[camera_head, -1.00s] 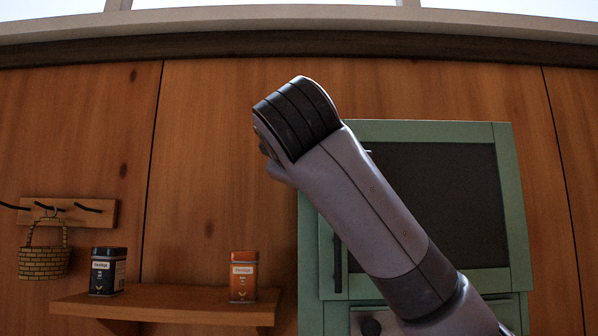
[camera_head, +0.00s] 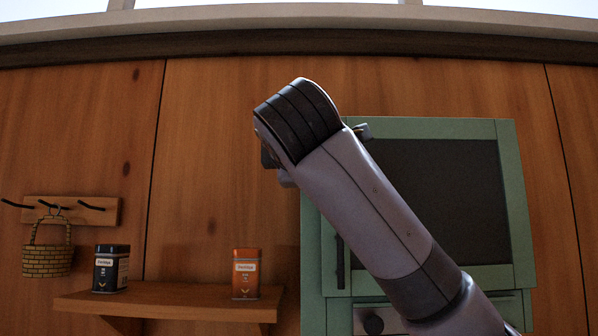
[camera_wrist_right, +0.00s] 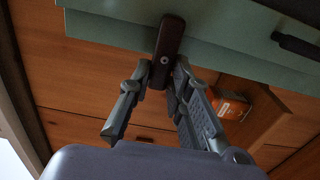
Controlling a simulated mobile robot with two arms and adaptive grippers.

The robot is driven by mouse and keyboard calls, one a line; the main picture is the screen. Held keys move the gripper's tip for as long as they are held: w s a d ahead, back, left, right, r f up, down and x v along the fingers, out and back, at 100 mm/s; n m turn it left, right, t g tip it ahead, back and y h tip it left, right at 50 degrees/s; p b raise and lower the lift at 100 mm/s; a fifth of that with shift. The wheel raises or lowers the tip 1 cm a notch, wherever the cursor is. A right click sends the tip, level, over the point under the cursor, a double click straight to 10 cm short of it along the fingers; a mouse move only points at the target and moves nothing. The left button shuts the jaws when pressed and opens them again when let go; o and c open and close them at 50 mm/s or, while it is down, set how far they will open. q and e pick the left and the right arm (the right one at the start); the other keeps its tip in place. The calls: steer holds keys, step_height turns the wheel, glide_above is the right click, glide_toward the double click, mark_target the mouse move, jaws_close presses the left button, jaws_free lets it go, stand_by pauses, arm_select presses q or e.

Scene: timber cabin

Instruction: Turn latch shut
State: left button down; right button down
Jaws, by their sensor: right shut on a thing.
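The latch (camera_wrist_right: 170,34) is a dark brown bar on the edge of the green cabinet (camera_wrist_right: 225,28). My right gripper (camera_wrist_right: 160,74) has its two fingers on either side of the latch's lower end and is shut on it. In the head view, my right arm crosses in front of the green cabinet (camera_head: 506,190) and hides its upper left corner. A small dark piece (camera_head: 362,131) shows beside the arm there; I cannot tell whether it is the latch or part of my gripper. My left gripper is in neither view.
The cabinet has a dark panel (camera_head: 445,200) and a dark handle (camera_head: 340,262). A wooden shelf (camera_head: 165,302) at left holds a black tin (camera_head: 111,268) and an orange tin (camera_head: 246,273). A basket (camera_head: 48,258) hangs from a hook rack (camera_head: 75,211).

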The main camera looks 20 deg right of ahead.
steer(key=shift+f, duration=0.1)
steer(key=c, duration=1.5)
jaws_free()
steer(key=v, duration=1.2)
steer(key=shift+a, duration=0.1)
